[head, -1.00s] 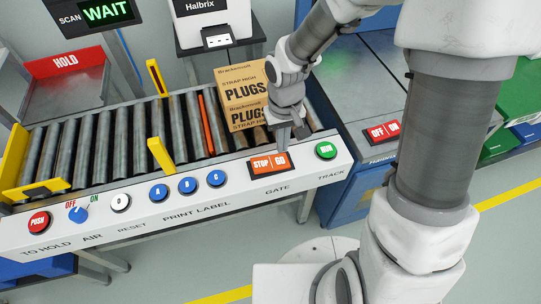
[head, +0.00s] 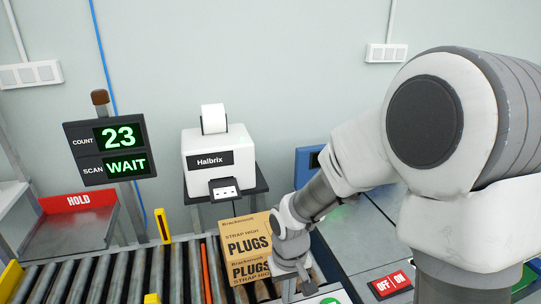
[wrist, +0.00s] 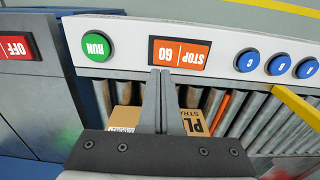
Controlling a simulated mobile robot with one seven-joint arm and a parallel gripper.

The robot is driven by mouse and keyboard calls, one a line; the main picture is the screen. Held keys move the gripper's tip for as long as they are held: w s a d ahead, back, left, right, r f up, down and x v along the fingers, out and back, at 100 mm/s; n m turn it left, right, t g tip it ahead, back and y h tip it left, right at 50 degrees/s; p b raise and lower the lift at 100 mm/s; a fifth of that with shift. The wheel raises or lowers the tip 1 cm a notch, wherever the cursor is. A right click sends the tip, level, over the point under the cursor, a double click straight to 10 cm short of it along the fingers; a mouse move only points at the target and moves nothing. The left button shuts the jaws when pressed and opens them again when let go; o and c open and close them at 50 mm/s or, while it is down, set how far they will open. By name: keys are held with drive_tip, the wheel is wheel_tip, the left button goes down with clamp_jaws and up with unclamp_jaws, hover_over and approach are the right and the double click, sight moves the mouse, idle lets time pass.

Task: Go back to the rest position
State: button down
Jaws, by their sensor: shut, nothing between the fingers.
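My gripper shows in the wrist view (wrist: 161,75), its two fingers together with nothing between them. Its tips are close to the orange STOP/GO switch (wrist: 180,53); I cannot tell whether they touch it. The green RUN button (wrist: 97,46) is beside the switch. In the head view my arm comes from the right and its wrist is beside the PLUGS carton (head: 247,245), with the fingertips below the frame. The carton lies on the roller conveyor (head: 95,275) and is partly hidden behind my gripper in the wrist view.
A display (head: 105,150) reads COUNT 23 and SCAN WAIT. A Halbrix label printer (head: 218,160) stands behind the carton. The red HOLD tray (head: 77,205) is at the left. A grey cabinet with a red OFF/ON switch (head: 389,284) stands on the right. Blue buttons (wrist: 278,64) line the front panel.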

drive_tip(key=s+d+r+m+t+p, duration=0.1)
drive_tip(key=s+d+r+p, duration=0.1)
drive_tip(key=r, duration=0.7)
drive_tip(key=s+d+r+m+t+p, duration=0.1)
drive_tip(key=s+d+r+t+p, duration=0.1)
drive_tip(key=s+r, duration=0.4)
drive_tip(key=s+d+r+m+t+p, duration=0.1)
drive_tip(key=d+r, duration=0.5)
drive_tip(key=r, duration=0.8)
drive_tip(key=s+t+p, duration=0.1)
drive_tip(key=s+p, duration=0.1)
drive_tip(key=s, duration=0.1)
drive_tip(key=shift+s+r, duration=0.15)
drive_tip(key=shift+s, duration=0.1)
drive_tip(key=shift+a, duration=0.1)
